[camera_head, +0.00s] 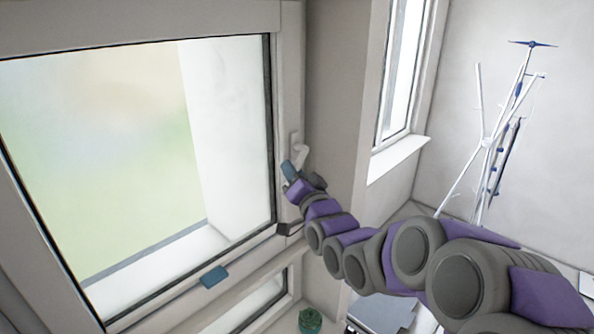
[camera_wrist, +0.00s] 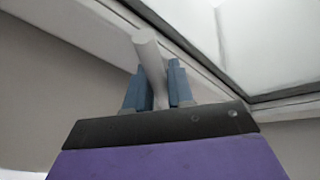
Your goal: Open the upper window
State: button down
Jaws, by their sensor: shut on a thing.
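The upper window (camera_head: 135,150) fills the left of the head view, with a light frame and a large pane. It appears to sit flush in its frame. Its pale handle (camera_head: 299,148) is on the right side of the frame. My gripper (camera_head: 290,172) is at the handle, its blue fingers partly hiding it. In the wrist view, the handle (camera_wrist: 148,48) stands between the two blue fingers of my gripper (camera_wrist: 156,82), which is shut on it. The handle's far end sticks out beyond the fingers.
A lower window (camera_head: 255,303) lies beneath. A small blue piece (camera_head: 214,276) is on the bottom rail. A green object (camera_head: 310,320) stands below.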

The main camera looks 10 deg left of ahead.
jog(key=r+m, duration=0.1)
jog(key=m, duration=0.1)
jog(key=s+a+r+m+h+p, duration=0.1)
jog(key=shift+m+g, duration=0.4)
jog(key=r+m+p, duration=0.1)
jog(key=m+g+p, duration=0.1)
jog(key=m, duration=0.1)
jog(key=shift+s+r+h, duration=0.2)
jog(key=shift+r+h, duration=0.15)
jog(key=shift+h, duration=0.05)
jog(key=shift+s+a+r+m+g+p, duration=0.1)
jog(key=shift+r+m+g+p, duration=0.25)
jog(key=shift+m+g+p, duration=0.4)
jog(key=shift+p, duration=0.3)
jog(key=shift+f, duration=0.1)
